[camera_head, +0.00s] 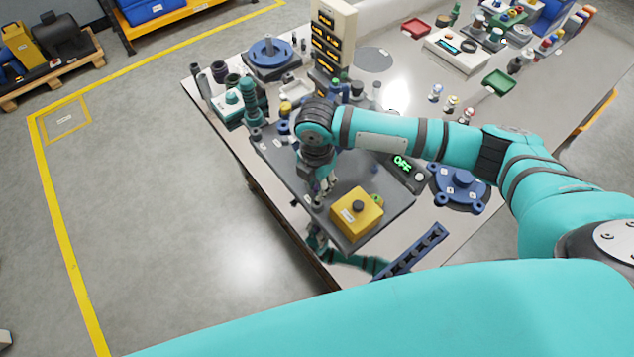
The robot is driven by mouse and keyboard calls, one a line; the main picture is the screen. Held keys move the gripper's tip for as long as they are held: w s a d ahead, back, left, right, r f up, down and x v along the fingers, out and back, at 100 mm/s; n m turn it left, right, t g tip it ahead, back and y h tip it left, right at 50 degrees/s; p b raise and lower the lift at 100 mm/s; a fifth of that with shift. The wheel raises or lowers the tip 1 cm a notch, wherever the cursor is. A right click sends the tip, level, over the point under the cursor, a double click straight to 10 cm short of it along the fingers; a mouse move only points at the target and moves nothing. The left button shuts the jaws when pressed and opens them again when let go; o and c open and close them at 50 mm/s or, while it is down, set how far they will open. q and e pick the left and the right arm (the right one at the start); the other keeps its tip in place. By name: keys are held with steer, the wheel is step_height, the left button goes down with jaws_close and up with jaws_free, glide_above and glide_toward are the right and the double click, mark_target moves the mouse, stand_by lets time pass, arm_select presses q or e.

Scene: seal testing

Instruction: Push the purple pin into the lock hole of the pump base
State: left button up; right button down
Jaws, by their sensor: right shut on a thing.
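My right gripper (325,187) points down over the dark grey plate (372,214), just left of the yellow block. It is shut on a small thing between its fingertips. The thing is too small and too hidden to tell its colour or whether it is the purple pin. I cannot tell if it touches the plate. No lock hole can be made out. A blue lobed base (459,184) stands to the right of the plate, and a round blue base (269,54) stands at the back left. I cannot tell which is the pump base. My left gripper is not in view.
A yellow block (356,213) with a black knob sits on the plate. A display reading OFF (402,163) is behind it. A blue rail with holes (412,250) lies near the front edge. A tall indicator tower (332,40) and several teal fittings crowd the back left.

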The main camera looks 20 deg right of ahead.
steer(key=shift+f+b, duration=0.4)
steer(key=shift+f, duration=0.65)
steer(key=shift+f, duration=0.1)
steer(key=shift+f, duration=0.6)
steer(key=shift+f, duration=0.9)
stand_by(0.7)
steer(key=c, duration=1.1)
jaws_free()
